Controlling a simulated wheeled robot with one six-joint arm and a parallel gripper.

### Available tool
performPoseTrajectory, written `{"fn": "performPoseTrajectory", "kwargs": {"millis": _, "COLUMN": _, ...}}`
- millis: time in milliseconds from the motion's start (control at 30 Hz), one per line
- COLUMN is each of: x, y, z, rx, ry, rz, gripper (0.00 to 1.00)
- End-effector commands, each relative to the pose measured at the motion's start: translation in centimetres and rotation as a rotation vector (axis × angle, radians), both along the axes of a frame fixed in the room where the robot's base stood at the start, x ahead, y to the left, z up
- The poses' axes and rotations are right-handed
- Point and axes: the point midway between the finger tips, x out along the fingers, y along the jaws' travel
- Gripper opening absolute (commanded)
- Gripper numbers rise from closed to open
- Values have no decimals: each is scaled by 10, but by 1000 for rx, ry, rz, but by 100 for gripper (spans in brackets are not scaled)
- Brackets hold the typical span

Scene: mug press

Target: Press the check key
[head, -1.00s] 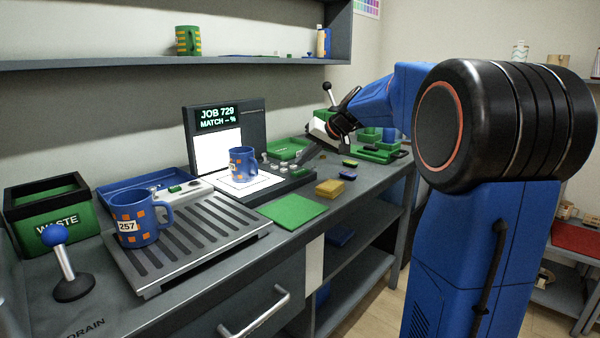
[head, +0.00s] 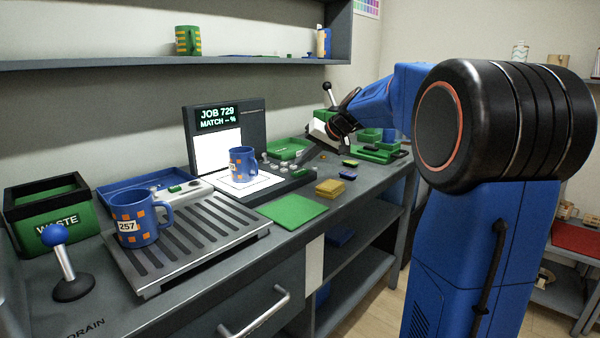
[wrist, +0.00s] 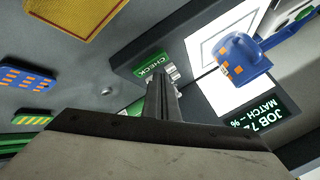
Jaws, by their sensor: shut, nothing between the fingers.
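The green check key (wrist: 153,71), with white lettering "CHECK", shows in the wrist view just past the tip of my gripper (wrist: 162,82). My gripper is shut and empty, its fingers together and pointing at the key's edge. I cannot tell whether they touch it. In the head view my gripper (head: 308,146) reaches down toward the right end of the press base. A blue mug with orange squares (head: 242,163) stands on the white lit plate by the screen (head: 217,117), which reads "JOB 729 MATCH – %".
A second blue mug labelled 257 (head: 141,218) stands on the slatted drain rack (head: 190,240). A green waste bin (head: 52,214) and a blue-knobbed lever (head: 62,262) are at the left. A green mat (head: 292,210) and yellow sponge (head: 330,188) lie near the front edge.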

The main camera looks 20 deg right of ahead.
Motion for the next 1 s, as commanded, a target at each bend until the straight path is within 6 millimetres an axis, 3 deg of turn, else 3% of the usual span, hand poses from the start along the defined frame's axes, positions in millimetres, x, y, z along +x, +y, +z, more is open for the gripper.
{"fn": "performPoseTrajectory", "kwargs": {"millis": 1000, "x": 0, "y": 0, "z": -10, "rx": 0, "ry": 0, "rz": 0, "gripper": 0}}
